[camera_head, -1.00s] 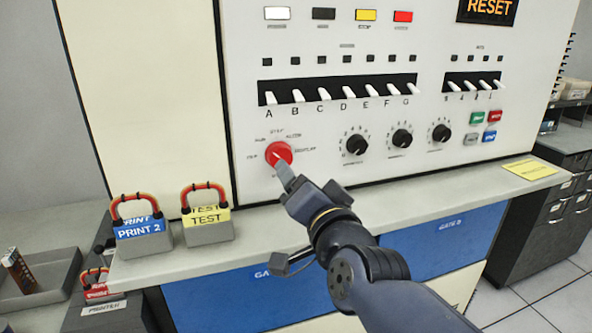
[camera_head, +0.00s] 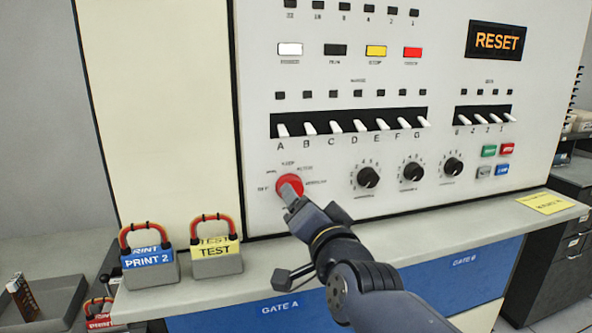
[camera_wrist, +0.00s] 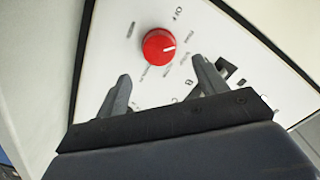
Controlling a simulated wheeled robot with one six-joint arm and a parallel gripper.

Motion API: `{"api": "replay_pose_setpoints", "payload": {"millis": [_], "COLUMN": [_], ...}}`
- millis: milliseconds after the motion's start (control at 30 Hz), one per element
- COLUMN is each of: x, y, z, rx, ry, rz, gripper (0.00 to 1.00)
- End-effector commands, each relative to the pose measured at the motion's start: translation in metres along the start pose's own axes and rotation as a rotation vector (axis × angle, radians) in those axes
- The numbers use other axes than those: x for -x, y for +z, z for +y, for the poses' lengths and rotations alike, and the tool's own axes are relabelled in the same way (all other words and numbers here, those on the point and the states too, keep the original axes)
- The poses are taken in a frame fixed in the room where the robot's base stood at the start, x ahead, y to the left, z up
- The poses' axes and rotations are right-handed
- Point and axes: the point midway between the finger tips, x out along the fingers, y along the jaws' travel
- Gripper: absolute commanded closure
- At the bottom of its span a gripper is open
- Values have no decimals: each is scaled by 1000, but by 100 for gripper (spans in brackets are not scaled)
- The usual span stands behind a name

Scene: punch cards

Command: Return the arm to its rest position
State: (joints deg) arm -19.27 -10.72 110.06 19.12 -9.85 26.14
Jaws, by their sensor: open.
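My gripper (camera_head: 291,196) is in front of the red knob (camera_head: 289,182) on the white control panel (camera_head: 360,140). In the head view the fingers overlap the knob's lower part. In the wrist view my gripper (camera_wrist: 163,85) has its two fingers spread wide with nothing between them. There the red knob (camera_wrist: 157,47) shows whole, beyond the fingertips and apart from them, with a white pointer line. My arm reaches up from the lower right over the ledge.
A row of white switches (camera_head: 333,126) and black dials (camera_head: 411,171) are nearby. A grey tray (camera_head: 65,295) is at lower left.

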Motion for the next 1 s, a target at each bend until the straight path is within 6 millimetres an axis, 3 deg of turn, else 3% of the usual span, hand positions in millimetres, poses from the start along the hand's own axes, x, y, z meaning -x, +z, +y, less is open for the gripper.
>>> {"api": "replay_pose_setpoints", "payload": {"millis": [200, 433, 1000], "x": [-32, -55, -60], "y": [1, 0, 0], "z": [1, 0, 0], "rx": [1, 0, 6], "ry": [1, 1, -1], "rz": [-1, 0, 1], "gripper": [32, 32, 32]}}
